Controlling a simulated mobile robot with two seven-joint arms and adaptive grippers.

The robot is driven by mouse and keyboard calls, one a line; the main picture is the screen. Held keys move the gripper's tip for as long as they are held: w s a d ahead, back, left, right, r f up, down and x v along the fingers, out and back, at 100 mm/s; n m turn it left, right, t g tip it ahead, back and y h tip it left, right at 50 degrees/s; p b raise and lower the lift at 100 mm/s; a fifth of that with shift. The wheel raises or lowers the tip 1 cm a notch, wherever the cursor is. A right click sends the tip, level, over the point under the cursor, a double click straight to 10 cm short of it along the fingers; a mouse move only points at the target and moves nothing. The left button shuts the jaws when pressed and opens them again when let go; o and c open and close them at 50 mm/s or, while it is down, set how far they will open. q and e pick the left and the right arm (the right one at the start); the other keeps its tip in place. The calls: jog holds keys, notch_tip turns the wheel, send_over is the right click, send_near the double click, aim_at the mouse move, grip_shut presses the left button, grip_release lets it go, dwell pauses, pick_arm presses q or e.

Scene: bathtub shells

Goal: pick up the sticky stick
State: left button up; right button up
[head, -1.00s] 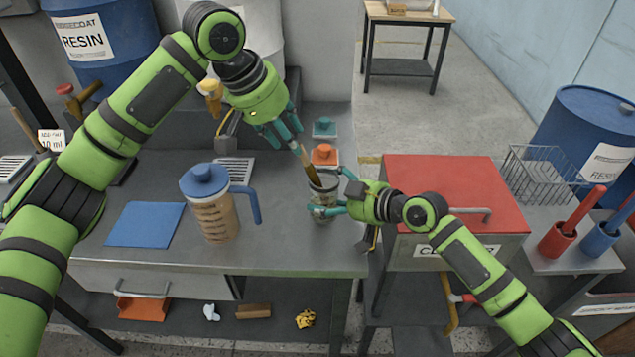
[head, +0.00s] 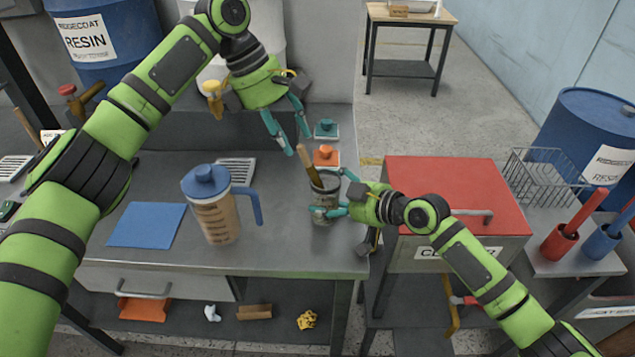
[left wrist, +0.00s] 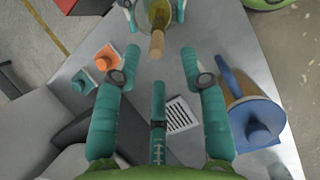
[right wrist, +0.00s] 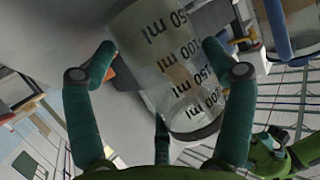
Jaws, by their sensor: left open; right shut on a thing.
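The stick (head: 308,162), with a light wooden handle, leans up and left out of a clear measuring cup (head: 325,208). Its lower part is inside the cup. In the left wrist view the handle (left wrist: 157,43) points towards my fingers. My left gripper (head: 298,143) is open and empty, a little above and behind the handle, apart from it. My right gripper (head: 332,193) is shut around the cup from the right. The cup, with its ml marks, fills the middle of the right wrist view (right wrist: 165,65).
A blue-lidded jug (head: 213,210) stands left of the cup, by a blue mat (head: 146,225). An orange-topped thing (head: 326,155) and a teal-topped one (head: 326,129) lie behind the cup. A red-topped cabinet (head: 455,185) stands right. The bench front is clear.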

aim_at(306, 162)
pick_arm(q)
jog(key=x, duration=0.7)
jog(key=shift+d+f, duration=0.2)
grip_shut()
